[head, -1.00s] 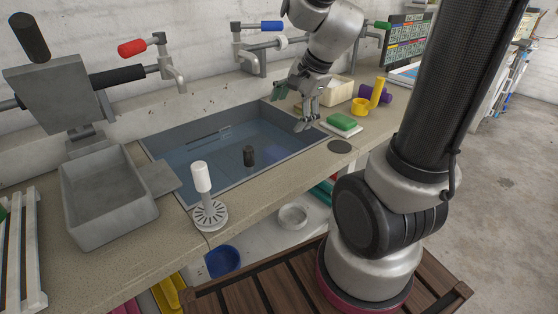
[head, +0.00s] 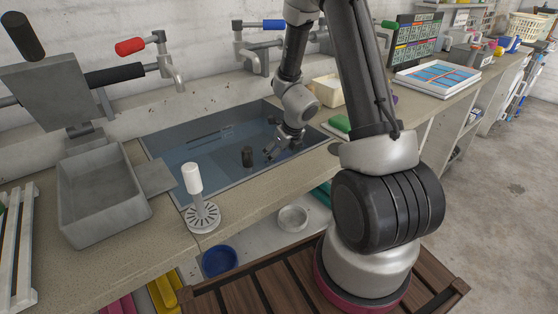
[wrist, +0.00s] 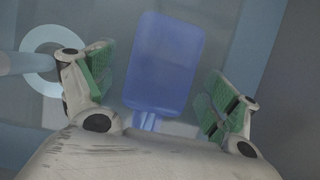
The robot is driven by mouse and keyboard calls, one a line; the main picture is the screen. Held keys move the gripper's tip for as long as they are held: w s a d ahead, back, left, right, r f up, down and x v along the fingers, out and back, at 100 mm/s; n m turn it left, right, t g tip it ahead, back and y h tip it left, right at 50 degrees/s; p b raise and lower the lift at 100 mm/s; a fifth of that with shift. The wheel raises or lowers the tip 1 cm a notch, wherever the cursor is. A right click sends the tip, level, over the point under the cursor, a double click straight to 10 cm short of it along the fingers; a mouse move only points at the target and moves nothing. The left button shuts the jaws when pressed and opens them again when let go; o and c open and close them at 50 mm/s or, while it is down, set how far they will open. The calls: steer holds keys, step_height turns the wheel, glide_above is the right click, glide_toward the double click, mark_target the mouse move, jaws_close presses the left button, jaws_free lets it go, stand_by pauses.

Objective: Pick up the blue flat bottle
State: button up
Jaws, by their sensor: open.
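The blue flat bottle (wrist: 165,62) shows in the wrist view as a translucent blue rounded rectangle with its narrow neck toward my gripper. It lies in the sink basin (head: 185,160), which looks filled with water. My gripper (wrist: 158,88) is open, with one green-padded finger on each side of the bottle's lower part and gaps between. In the head view my gripper (head: 272,148) reaches down into the sink, and the bottle cannot be made out there. I cannot tell how far the fingers are above it.
A green sponge (head: 340,124) lies right of the sink. Taps hang over the back.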

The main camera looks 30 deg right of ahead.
steer(key=shift+x, duration=1.35)
steer(key=c, duration=1.3)
steer(key=shift+r, duration=0.25)
